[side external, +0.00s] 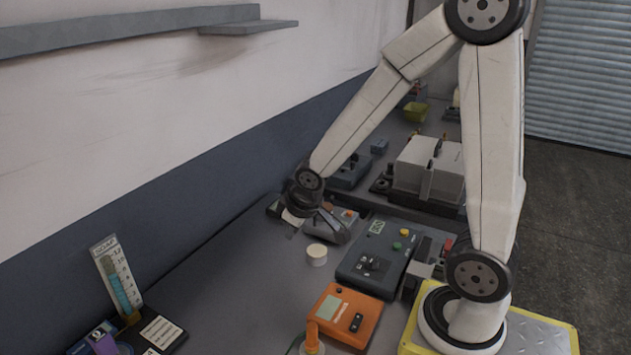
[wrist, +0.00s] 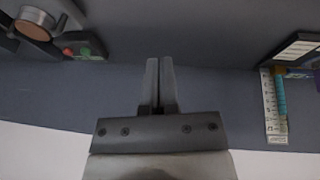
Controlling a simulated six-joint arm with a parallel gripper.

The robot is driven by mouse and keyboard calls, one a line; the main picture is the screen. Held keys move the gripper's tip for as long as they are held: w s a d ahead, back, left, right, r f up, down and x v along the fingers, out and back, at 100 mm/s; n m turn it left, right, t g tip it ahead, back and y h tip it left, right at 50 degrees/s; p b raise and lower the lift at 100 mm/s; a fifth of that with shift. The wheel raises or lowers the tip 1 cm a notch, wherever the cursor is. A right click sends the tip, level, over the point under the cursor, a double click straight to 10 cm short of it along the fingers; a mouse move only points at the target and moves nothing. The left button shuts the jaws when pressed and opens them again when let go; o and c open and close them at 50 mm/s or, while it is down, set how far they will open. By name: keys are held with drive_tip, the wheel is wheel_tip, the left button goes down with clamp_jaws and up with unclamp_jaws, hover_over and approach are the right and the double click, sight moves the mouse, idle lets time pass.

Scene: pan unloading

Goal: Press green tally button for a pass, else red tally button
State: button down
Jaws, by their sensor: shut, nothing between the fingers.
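A red button (wrist: 68,52) and a green button (wrist: 85,52) sit side by side at the upper left of the wrist view, beside a device with a round brownish disc (wrist: 34,27). My gripper (wrist: 158,62) is shut and empty, apart from both buttons, which lie to its left. In the side view my wrist hangs over the back of the bench, near the wall, and the fingertips are hard to make out. A dark box (side external: 355,276) there carries a green button (side external: 397,246) and a yellow button (side external: 404,232). I cannot tell which buttons are the tally pair.
An orange box (side external: 345,312) stands in front of the dark box, with a small white cup (side external: 317,254) behind it. A gauge with a blue-green tube (side external: 118,275) stands at the left; it also shows in the wrist view (wrist: 268,105). The bench (side external: 220,290) between is clear.

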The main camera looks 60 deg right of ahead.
drive_tip(key=w+d+n+t, duration=0.1)
drive_tip(key=w+d, duration=0.3)
drive_tip(key=d, duration=0.4)
drive_tip(key=w+d+r+n+t+h, duration=0.1)
drive_tip(key=w+d+n+t, duration=0.1)
drive_tip(key=w+d, duration=0.3)
drive_tip(key=w+d+r+n+t, duration=0.1)
drive_tip(key=w+d, duration=0.3)
drive_tip(key=d, duration=0.7)
drive_tip(key=shift+w+d+n, duration=0.25)
drive_tip(key=shift+d+n, duration=0.15)
drive_tip(key=shift+f, duration=0.3)
drive_tip(key=shift+f, duration=4.15)
